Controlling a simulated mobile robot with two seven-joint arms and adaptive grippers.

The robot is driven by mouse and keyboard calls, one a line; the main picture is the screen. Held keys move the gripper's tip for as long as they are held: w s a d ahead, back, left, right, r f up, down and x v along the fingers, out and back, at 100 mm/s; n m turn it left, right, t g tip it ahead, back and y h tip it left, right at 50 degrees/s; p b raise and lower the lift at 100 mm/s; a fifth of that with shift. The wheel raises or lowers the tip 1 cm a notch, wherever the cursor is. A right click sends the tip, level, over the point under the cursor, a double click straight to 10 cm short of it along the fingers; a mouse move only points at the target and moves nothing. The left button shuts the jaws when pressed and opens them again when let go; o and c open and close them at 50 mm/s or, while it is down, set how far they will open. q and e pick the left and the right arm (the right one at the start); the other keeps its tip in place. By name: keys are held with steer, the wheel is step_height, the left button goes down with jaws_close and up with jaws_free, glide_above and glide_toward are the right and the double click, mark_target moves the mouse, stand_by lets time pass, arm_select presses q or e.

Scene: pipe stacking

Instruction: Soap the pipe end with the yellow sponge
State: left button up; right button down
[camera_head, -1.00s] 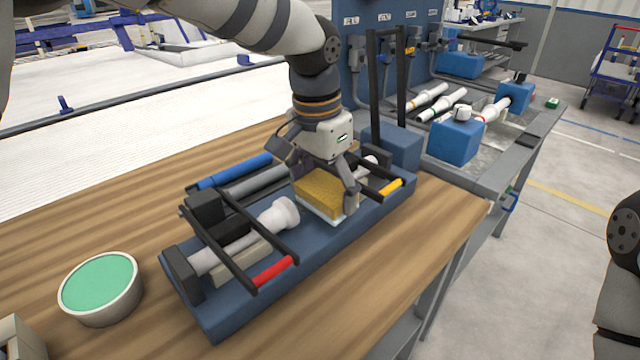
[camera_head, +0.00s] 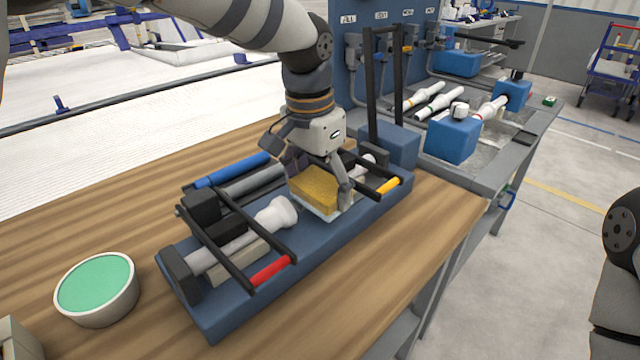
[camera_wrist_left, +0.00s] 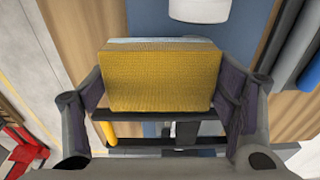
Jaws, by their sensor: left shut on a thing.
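The yellow sponge (camera_head: 316,188) has a pale layer on its lower side. My left gripper (camera_head: 318,186) is shut on it and holds it over the blue fixture (camera_head: 318,242), between the two pipe sections. The sponge also fills the middle of the left wrist view (camera_wrist_left: 160,78), between the two fingers. A white pipe with a flared end (camera_head: 278,214) lies clamped in the left part of the fixture. A gap shows between this flared end and the sponge. The other pipe's end (camera_head: 366,165) is partly hidden behind the gripper. My right gripper is not in view.
A round tub with green content (camera_head: 97,286) stands on the wooden table (camera_head: 400,285) at the left. Black clamp bars with a red handle (camera_head: 270,270) and a yellow handle (camera_head: 388,186) cross the fixture. Tall black levers (camera_head: 384,85) rise behind it.

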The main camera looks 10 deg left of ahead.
arm_select(q)
steer(key=shift+w+a+f, duration=0.1)
steer(key=shift+w+a, duration=0.15)
steer(key=shift+a, duration=0.15)
steer(key=shift+s+d, duration=0.45)
steer(key=shift+d, duration=0.2)
steer(key=shift+w+a, duration=0.45)
steer(key=shift+a, duration=0.25)
steer(key=shift+s+d, duration=0.45)
steer(key=shift+d, duration=0.3)
steer(key=shift+r, duration=3.65)
steer(key=shift+f, duration=0.1)
